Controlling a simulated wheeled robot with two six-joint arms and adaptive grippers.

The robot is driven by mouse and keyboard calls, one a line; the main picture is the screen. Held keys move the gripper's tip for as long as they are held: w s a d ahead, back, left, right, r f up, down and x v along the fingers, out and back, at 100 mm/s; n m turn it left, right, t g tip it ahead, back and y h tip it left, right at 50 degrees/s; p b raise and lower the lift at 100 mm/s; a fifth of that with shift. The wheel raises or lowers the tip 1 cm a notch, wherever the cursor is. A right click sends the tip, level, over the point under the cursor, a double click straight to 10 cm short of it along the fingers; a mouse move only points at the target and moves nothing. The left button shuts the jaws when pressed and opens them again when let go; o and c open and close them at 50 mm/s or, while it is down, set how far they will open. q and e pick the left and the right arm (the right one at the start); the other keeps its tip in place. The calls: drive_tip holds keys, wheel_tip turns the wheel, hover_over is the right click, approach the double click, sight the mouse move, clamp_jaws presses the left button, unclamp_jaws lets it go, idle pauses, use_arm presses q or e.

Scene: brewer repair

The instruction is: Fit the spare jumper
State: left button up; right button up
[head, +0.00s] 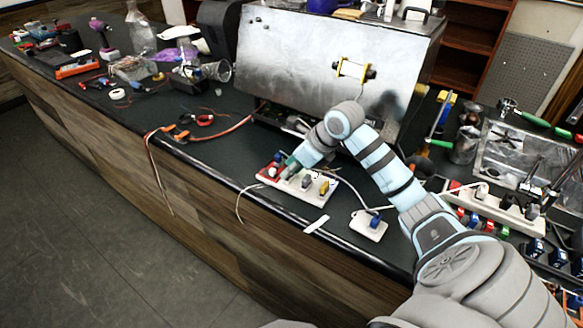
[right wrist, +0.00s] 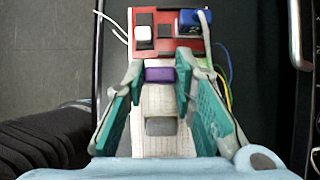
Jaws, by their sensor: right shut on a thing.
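A board with a red end (head: 267,170) and a white strip (head: 315,196) lies near the front edge of the dark counter. The white strip carries a grey block (head: 307,181) and a yellow block (head: 324,188). My right gripper (head: 287,170) is low over the board, close to the red end. In the right wrist view its teal-padded fingers (right wrist: 160,74) are shut on a purple block (right wrist: 160,75) over the white strip (right wrist: 160,100). I cannot tell whether the block is seated or raised. My left gripper is not in view.
A small white board with a blue block (head: 375,221) lies to the right. A large metal machine (head: 320,60) stands behind. Orange clamps (head: 178,133) and cables lie left. A white slip (head: 316,224) lies at the front edge.

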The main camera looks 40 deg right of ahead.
drive_tip(key=o, duration=0.9)
drive_tip(key=shift+r, duration=0.1)
drive_tip(key=v, duration=1.2)
drive_tip(key=shift+s, duration=0.1)
